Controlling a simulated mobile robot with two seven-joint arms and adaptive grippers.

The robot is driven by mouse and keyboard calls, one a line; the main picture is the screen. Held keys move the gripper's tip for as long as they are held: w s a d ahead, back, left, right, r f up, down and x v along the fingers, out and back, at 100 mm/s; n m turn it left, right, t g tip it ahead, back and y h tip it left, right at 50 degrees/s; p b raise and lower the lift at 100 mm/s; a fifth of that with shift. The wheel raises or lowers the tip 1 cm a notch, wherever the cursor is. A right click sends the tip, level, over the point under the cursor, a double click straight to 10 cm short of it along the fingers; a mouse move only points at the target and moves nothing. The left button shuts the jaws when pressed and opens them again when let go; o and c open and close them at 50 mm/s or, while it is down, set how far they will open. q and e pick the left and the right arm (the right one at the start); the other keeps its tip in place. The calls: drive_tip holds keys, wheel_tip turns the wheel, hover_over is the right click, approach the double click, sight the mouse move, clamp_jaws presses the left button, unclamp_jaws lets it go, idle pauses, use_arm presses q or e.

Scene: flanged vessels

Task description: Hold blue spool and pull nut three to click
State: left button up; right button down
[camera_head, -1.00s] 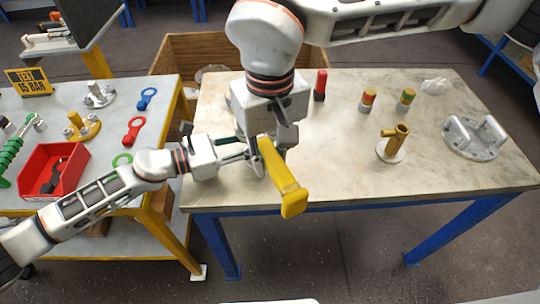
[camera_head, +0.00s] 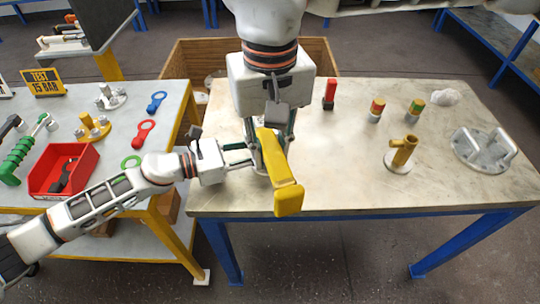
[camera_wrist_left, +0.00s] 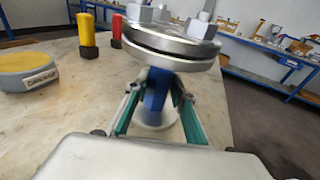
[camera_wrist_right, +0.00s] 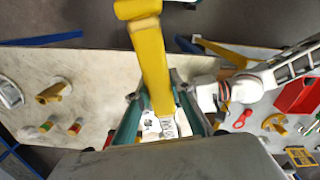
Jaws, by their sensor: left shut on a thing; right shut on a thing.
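The blue spool (camera_wrist_left: 155,97) stands on the table in the left wrist view, under a round metal flange (camera_wrist_left: 165,45). Bolts with nuts (camera_wrist_left: 200,27) stick up from the flange rim; I cannot tell which is nut three. My left gripper (camera_wrist_left: 154,100) is shut around the spool's blue body. In the head view the spool is mostly hidden behind my grippers. My right gripper (camera_head: 268,138) is shut on a long yellow wrench (camera_head: 275,165). The wrench handle also shows in the right wrist view (camera_wrist_right: 150,55). Its working end on the flange is hidden by my gripper.
On the table (camera_head: 340,180) stand a red bottle (camera_head: 330,95), two banded cylinders, a brass fitting (camera_head: 401,155) and a metal flange with handles (camera_head: 482,150). The left bench holds a red bin (camera_head: 62,170). A round labelled tin (camera_wrist_left: 30,72) stands near the left gripper.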

use_arm(q)
drive_tip(key=o, duration=1.1)
drive_tip(key=shift+c, duration=0.2)
drive_tip(key=v, duration=1.2)
drive_tip(key=shift+s, duration=0.1)
use_arm(e)
drive_tip(key=shift+s, duration=0.1)
